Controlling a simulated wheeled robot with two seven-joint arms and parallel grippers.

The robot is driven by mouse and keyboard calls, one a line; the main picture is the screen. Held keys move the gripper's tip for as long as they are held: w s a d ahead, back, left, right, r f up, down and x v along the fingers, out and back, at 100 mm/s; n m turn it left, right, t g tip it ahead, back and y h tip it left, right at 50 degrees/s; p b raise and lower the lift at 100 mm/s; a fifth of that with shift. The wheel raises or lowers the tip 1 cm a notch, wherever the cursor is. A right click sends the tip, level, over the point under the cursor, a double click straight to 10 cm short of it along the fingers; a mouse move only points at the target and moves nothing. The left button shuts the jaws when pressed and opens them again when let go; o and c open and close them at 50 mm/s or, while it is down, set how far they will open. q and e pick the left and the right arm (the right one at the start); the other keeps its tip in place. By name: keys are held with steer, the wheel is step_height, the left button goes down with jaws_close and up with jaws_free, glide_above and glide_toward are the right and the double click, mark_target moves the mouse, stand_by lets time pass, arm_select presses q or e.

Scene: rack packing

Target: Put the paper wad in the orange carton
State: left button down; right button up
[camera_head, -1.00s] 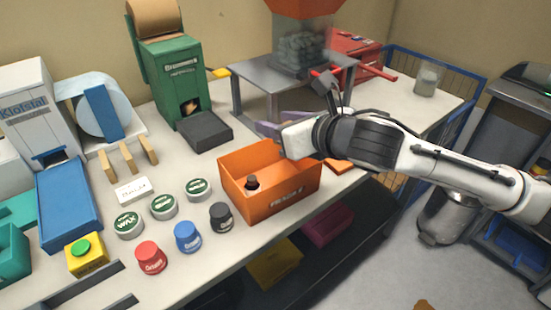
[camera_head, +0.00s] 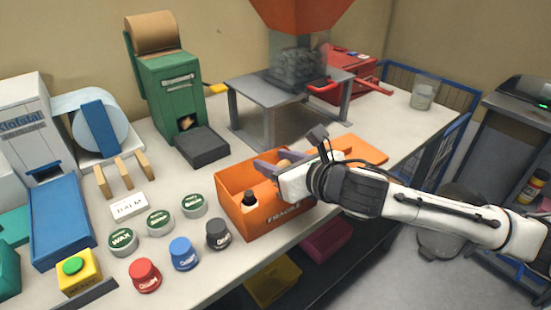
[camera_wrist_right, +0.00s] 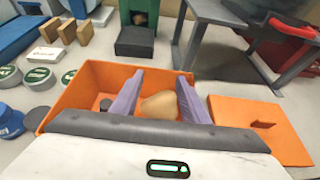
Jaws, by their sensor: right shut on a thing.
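My right gripper (camera_head: 279,165) is over the right part of the carton. Its purple fingers are shut on the tan paper wad (camera_wrist_right: 159,105), which sits between them in the right wrist view. The wad also shows, small and partly hidden, in the head view (camera_head: 285,164). In the wrist view the wad appears within the carton's outline; its exact height over the floor is unclear. My left gripper is not in view.
An orange lid-like flat piece (camera_head: 357,150) lies right of the carton. Several tins and caps, including a black one (camera_head: 218,234), stand to its left. A green paper dispenser (camera_head: 172,95) and a grey stand (camera_head: 262,87) are behind.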

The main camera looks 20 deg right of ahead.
steer(key=shift+f, duration=0.25)
steer(key=o, duration=1)
steer(key=shift+r, duration=0.15)
steer(key=shift+r, duration=0.35)
steer(key=p+v, duration=0.3)
steer(key=v, duration=0.9)
